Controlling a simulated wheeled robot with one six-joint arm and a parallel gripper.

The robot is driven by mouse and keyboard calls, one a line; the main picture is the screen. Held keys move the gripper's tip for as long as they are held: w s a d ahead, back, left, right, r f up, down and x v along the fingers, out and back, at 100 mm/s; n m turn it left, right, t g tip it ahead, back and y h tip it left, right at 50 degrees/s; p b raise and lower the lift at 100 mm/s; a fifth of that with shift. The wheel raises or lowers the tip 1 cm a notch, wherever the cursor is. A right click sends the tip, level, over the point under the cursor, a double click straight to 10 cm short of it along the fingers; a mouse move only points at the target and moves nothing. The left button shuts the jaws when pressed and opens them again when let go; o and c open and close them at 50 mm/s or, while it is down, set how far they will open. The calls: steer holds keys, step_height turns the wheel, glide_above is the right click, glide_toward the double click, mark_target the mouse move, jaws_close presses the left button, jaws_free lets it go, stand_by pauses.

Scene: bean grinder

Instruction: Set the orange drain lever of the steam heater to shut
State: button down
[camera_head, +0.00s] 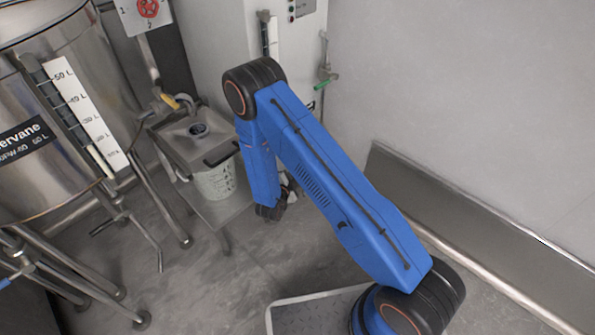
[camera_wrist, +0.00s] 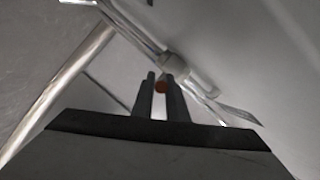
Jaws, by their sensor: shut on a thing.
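A pale valve or pipe fitting (camera_wrist: 190,75) lies just beyond the fingertips. In the head view, my blue arm reaches down in front of the pale cabinet (camera_head: 215,50), and my gripper is mostly hidden behind the wrist. The lever does not show there.
A steel tank (camera_head: 65,170) on legs stands at left. The floor (camera_head: 200,285) in front is clear.

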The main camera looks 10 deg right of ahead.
steer(key=c, duration=1.7)
jaws_free()
steer(key=shift+c, duration=0.2)
steer(key=v, duration=1.7)
steer(key=shift+s, duration=0.15)
steer(key=shift+a+r, duration=0.1)
steer(key=shift+a, duration=0.05)
